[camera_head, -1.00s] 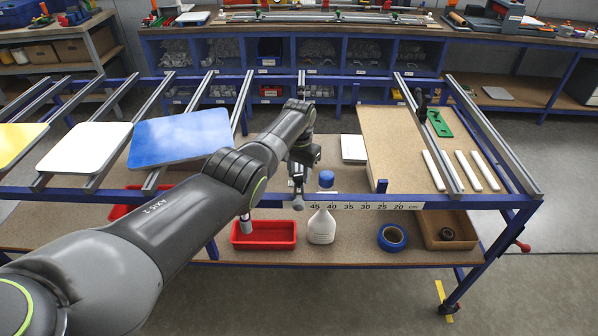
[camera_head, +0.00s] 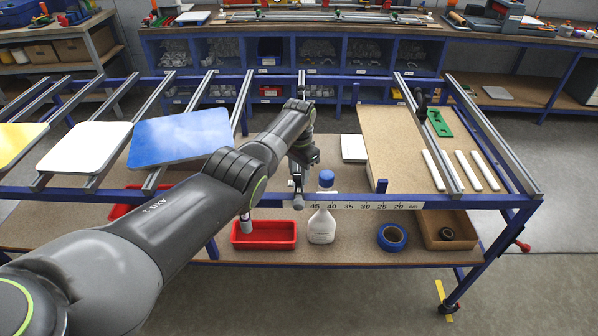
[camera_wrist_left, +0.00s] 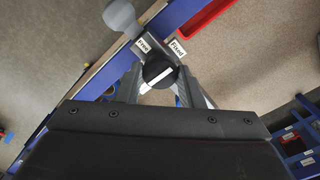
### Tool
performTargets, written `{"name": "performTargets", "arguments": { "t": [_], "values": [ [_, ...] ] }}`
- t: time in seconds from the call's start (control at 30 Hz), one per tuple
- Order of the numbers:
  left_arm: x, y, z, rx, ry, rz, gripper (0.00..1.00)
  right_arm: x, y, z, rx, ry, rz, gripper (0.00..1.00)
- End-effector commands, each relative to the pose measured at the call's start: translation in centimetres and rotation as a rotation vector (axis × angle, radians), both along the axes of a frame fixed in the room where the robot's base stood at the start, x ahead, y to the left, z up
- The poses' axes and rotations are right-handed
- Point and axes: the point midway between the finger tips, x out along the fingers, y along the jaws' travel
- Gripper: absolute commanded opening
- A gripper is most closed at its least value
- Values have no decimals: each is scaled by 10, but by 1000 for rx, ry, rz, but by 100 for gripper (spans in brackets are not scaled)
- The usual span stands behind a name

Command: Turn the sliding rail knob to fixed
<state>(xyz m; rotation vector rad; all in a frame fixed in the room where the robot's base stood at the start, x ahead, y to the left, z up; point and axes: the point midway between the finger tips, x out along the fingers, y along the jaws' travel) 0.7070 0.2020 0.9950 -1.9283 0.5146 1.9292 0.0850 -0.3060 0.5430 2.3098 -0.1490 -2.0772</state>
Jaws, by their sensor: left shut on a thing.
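The black round knob (camera_wrist_left: 157,71) with a white stripe shows in the left wrist view, between the two fingers of my left gripper (camera_wrist_left: 159,82). The fingers are closed on its sides. The stripe runs slantwise, from lower left to upper right. Above the knob are two white labels, "Free" (camera_wrist_left: 143,45) on the left and "Fixed" (camera_wrist_left: 178,47) on the right. In the head view my left gripper (camera_head: 299,178) is at the front rail of the blue frame, and the knob is hidden there. My right gripper is in neither view.
A grey rounded handle (camera_wrist_left: 121,17) stands beyond the labels. The ruler strip (camera_head: 365,205) runs along the front rail to the right. A red bin (camera_head: 264,244), a white bottle (camera_head: 321,228) and blue tape (camera_head: 392,236) are on the lower shelf. Sign panels lie at left.

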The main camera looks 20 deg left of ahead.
Motion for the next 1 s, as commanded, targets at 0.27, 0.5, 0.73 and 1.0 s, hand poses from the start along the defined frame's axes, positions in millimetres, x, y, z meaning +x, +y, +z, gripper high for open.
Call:
{"name": "performTargets", "arguments": {
  "t": [0.27, 0.5, 0.73, 1.0],
  "values": [
    [1, 0, 1, 0, -4, 0, 55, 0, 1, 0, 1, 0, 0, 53],
    [1, 0, 2, 0, -1, 0, 55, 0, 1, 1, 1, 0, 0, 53],
    [1, 0, 23, 0, -4, 0, 55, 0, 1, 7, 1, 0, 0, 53],
    [2, 0, 74, 1, -9, 0, 55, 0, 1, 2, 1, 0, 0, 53]
  ]
}}
